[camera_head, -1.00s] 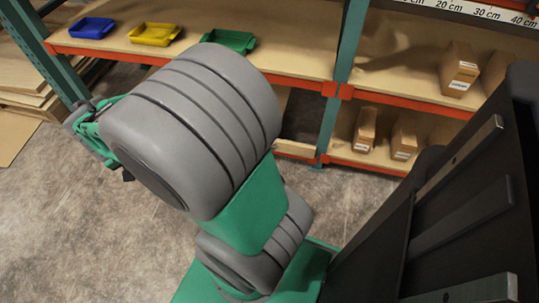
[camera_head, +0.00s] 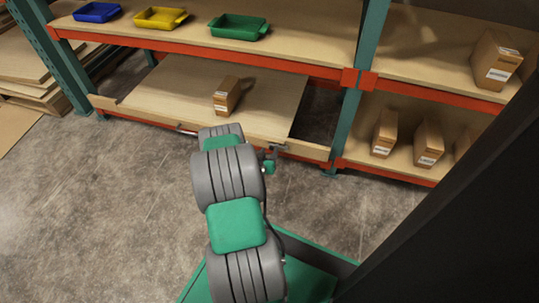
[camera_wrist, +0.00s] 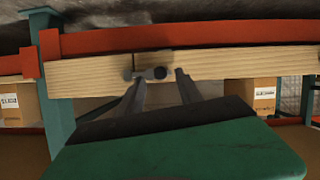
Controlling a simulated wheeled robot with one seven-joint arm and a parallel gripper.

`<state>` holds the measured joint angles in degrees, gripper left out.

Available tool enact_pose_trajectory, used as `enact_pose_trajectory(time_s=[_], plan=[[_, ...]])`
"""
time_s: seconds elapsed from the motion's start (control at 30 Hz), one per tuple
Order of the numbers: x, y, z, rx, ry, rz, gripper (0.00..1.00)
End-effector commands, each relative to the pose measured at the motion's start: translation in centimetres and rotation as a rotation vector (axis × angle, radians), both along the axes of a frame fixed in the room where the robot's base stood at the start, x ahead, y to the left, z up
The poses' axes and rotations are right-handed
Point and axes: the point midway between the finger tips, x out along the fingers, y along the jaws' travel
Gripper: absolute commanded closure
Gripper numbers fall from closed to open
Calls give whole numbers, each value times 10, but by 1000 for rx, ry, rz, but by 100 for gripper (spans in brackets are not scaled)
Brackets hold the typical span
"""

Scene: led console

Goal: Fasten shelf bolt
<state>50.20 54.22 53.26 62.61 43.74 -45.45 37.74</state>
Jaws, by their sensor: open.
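The shelf bolt (camera_wrist: 159,73) shows in the wrist view as a small dark metal piece with a round end, on the front edge of a pale wooden board (camera_wrist: 220,65). My gripper (camera_wrist: 160,83) is open and empty, its two fingers pointing at the board on either side of the bolt's round end. I cannot tell whether they touch it. In the head view my gripper (camera_head: 270,158) is at the front of the pulled-out lower shelf (camera_head: 165,85), near its right end. Grey metal there hides the bolt's details.
A cardboard box (camera_head: 227,96) stands on the lower shelf. Blue (camera_head: 97,12), yellow (camera_head: 160,17) and green (camera_head: 238,27) trays sit above. A green upright (camera_head: 352,120) with orange beams stands right of my gripper.

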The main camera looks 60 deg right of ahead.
Motion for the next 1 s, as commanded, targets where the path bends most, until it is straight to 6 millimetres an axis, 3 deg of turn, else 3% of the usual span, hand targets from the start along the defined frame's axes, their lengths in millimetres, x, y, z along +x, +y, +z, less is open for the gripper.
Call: enact_pose_trajectory(time_s=[0.13, 0.4, 0.9, 1.0], plan=[[3, -16, -8, 0, -1, 0, 58], [4, -19, -7, 1, 1, 1, 58], [4, -18, -7, 1, 0, 2, 99], [4, -18, -7, 1, 0, 2, 100]])
